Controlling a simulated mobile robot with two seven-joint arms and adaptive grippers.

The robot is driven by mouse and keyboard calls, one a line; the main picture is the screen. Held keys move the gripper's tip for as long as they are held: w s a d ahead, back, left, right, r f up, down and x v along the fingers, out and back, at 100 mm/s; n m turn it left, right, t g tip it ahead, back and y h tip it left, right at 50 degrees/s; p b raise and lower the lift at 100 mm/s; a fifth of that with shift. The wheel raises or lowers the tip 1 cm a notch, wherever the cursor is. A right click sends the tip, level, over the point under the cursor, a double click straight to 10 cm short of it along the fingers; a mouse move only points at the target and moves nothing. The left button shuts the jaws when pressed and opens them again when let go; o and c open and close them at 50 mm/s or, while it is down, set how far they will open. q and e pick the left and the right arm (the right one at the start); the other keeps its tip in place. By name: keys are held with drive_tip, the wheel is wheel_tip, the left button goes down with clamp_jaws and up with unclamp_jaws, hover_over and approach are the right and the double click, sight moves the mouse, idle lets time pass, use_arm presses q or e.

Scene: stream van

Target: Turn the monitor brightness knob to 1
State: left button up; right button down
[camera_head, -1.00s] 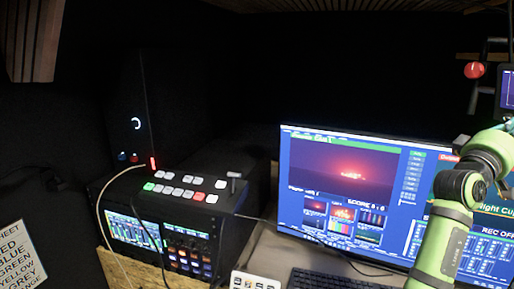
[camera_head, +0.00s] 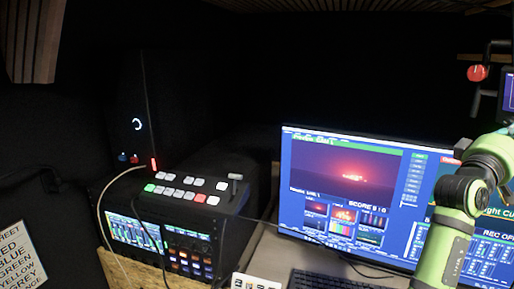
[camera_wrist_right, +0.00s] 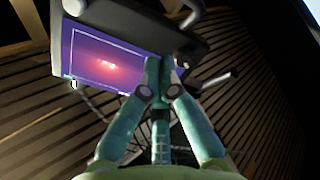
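A small monitor (camera_wrist_right: 110,55) with a dark housing and a red-purple sunset picture fills the upper left of the right wrist view. Its edge also shows at the far right of the head view (camera_head: 509,92). A small pale knob-like part (camera_wrist_right: 73,84) sits at the screen's lower left corner; I cannot tell whether it is the brightness knob, and no markings are readable. My right gripper (camera_wrist_right: 160,64) has its fingertips together in front of the screen's right part, with nothing visible between them. I cannot tell whether they touch the monitor. My left gripper is not in view.
A large monitor (camera_head: 340,165) stands behind my right arm, with a keyboard (camera_head: 330,280) in front. A switcher console (camera_head: 190,205) with cables is at left. A red ball (camera_head: 477,72) is near the small monitor, and bars (camera_wrist_right: 212,80) pass beside my gripper.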

drive_tip(key=b+v, duration=0.1)
drive_tip(key=v, duration=0.3)
drive_tip(key=shift+s+a+f, duration=0.15)
drive_tip(key=shift+s+a, duration=0.1)
drive_tip(key=shift+a, duration=0.05)
drive_tip(key=shift+f, duration=0.1)
